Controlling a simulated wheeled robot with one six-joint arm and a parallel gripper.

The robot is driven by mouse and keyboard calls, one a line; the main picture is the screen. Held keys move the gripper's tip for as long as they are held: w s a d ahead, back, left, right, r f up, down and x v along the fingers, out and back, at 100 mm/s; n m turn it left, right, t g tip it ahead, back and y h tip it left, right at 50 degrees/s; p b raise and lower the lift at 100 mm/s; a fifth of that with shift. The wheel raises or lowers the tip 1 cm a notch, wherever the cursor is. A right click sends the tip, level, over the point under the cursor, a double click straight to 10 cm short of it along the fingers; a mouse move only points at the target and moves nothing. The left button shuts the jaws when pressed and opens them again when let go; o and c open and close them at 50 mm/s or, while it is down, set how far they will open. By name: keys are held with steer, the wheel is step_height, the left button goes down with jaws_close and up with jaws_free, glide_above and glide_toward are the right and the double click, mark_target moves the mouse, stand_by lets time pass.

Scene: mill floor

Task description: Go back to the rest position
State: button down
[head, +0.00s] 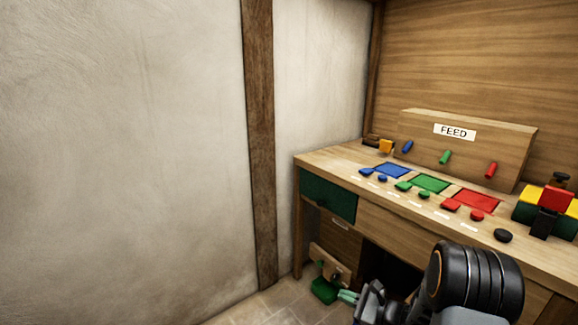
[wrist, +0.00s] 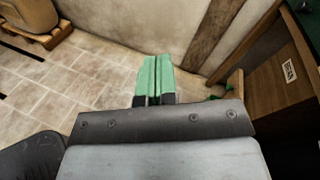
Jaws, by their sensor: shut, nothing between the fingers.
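My gripper (head: 348,296) shows at the bottom of the head view, low in front of the wooden bench (head: 345,208) and below its top. In the wrist view its two green fingers (wrist: 154,78) are together with nothing between them. They point down toward the tiled floor and the wall, touching nothing that I can see. My dark arm bends in front of the bench's lower right part and hides some of it.
The bench top carries blue, green and red panels (head: 478,200), several small knobs and a FEED box (head: 460,145). A green object (head: 324,290) lies low beside the gripper. A rounded sack-like thing (wrist: 30,15) stands at the wrist view's upper left. Tiled floor (wrist: 75,75) is clear between.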

steer(key=s+a+r+n+g+h+p, duration=0.2)
steer(key=s+r+n+g+p, duration=0.15)
steer(key=r, duration=0.35)
steer(key=s+a+r+n+g+h+p, duration=0.1)
steer(key=s+a+r+n+g+p, duration=0.1)
steer(key=s+r+n+g+p, duration=0.25)
steer(key=s+a+r+n+g+h+p, duration=0.1)
steer(key=s+a+r+n+h+p, duration=0.15)
steer(key=s+r+n, duration=0.4)
steer(key=s+d+r+n+t+h+p, duration=0.1)
steer(key=s+d+r+n+h+p, duration=0.1)
steer(key=r, duration=0.6)
steer(key=s+d+r+n+t+h+p, duration=0.2)
steer(key=d+r+n+h+p, duration=0.2)
steer(key=r+h+p, duration=0.2)
step_height(320, 180, up, 2)
steer(key=shift+d+r+p, duration=0.1)
steer(key=shift+d+p, duration=0.15)
steer(key=shift+p, duration=0.35)
